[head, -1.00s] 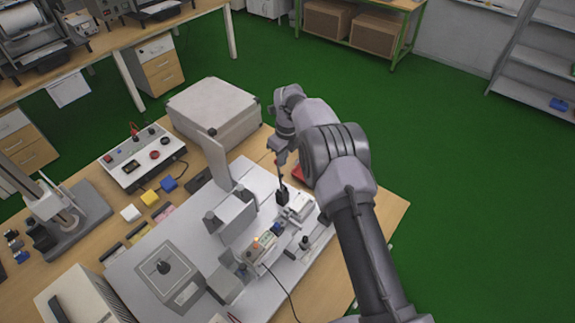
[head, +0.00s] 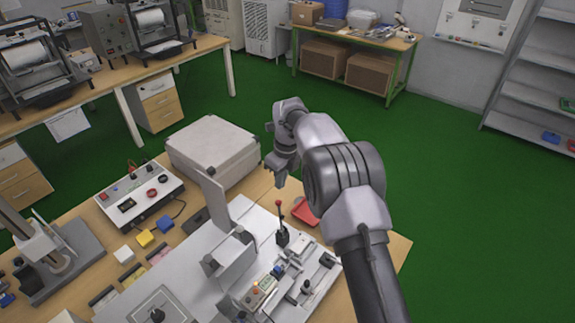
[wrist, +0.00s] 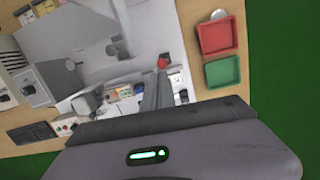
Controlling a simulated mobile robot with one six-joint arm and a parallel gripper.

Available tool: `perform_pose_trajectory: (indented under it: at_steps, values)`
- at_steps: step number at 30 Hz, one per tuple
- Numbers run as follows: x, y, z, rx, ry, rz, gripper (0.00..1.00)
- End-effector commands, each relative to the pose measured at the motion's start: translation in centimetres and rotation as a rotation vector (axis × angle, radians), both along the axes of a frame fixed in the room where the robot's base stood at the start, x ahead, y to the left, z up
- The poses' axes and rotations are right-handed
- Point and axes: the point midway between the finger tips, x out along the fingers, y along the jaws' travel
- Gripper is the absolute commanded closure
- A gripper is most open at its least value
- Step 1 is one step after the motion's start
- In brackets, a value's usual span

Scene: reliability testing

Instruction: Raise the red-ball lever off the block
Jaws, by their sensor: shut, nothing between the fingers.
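The red-ball lever (head: 279,205) stands upright on a small black block (head: 283,237) on the grey plate. Its red ball shows at the top of a thin dark rod. In the wrist view the red ball (wrist: 162,63) is just beyond the fingertips. My gripper (head: 277,181) is up and slightly left of the ball in the head view, apart from it. In the wrist view my gripper (wrist: 157,88) shows as narrow grey fingers close together, with nothing held. The lever's base is hidden there by the fingers.
A red tray (head: 306,212) lies right of the lever; a green tray (wrist: 223,72) shows beside it in the wrist view. An upright grey plate (head: 214,200) stands left. A small fixture (head: 262,290) with switches is in front. A large grey case (head: 212,150) sits behind.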

Motion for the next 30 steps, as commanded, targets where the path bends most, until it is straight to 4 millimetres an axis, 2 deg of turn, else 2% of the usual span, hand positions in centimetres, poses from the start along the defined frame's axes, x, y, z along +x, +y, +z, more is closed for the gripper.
perform_pose_trajectory:
  at_steps: [6,12,18,30]
  values:
    - [-0.7,-1.3,5.1,0.0,0.003,-0.005,1.0]
    - [-1.1,-2.2,8.4,-0.002,0.006,-0.005,1.0]
    - [-1.3,-2.5,9.5,-0.003,0.008,-0.005,1.0]
    - [-1.3,-2.5,9.4,-0.002,0.009,-0.006,1.0]
